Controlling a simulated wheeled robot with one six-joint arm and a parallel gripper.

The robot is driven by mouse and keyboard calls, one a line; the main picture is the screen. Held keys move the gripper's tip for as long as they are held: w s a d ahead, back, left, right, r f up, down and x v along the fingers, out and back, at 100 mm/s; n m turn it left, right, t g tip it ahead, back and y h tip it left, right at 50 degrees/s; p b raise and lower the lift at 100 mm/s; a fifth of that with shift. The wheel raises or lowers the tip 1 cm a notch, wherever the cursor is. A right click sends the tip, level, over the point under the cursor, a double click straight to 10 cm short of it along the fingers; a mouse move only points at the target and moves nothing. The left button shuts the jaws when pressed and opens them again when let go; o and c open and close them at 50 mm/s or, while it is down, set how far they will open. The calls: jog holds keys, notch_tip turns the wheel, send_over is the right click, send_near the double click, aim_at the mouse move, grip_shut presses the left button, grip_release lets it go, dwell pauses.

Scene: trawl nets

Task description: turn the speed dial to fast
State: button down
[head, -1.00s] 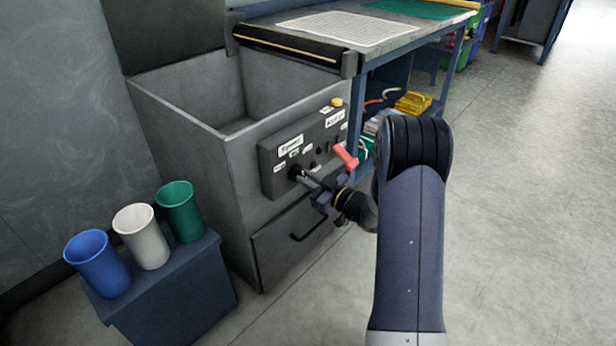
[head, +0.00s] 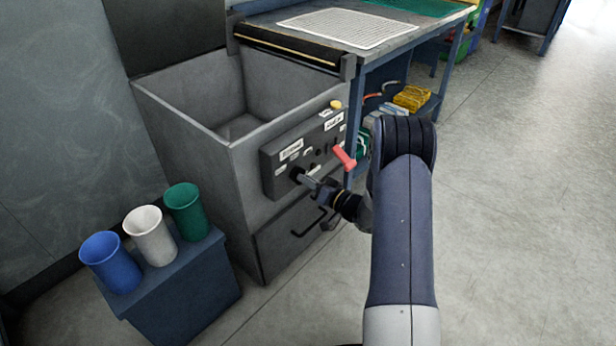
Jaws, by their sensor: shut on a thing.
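The speed dial (head: 297,173) is a small dark knob at the lower left of the grey control panel (head: 270,178), under a white label (head: 291,150). My gripper (head: 303,177) is at the panel's front, shut on the dial. The fingers cover most of the dial, so I cannot tell which mark it points to. The small labels around it are too blurred to read.
A drawer handle (head: 308,223) is below. Blue (head: 110,262), white (head: 151,236) and green (head: 186,211) cups stand on a box at left.

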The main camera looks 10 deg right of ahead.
jog(key=shift+m+p, duration=0.3)
jog(key=shift+m, duration=0.7)
jog(key=c, duration=1.4)
grip_release()
jog(key=shift+c, duration=0.2)
jog(key=p+v, duration=0.2)
jog(key=v, duration=0.9)
jog(key=shift+w+a, duration=0.15)
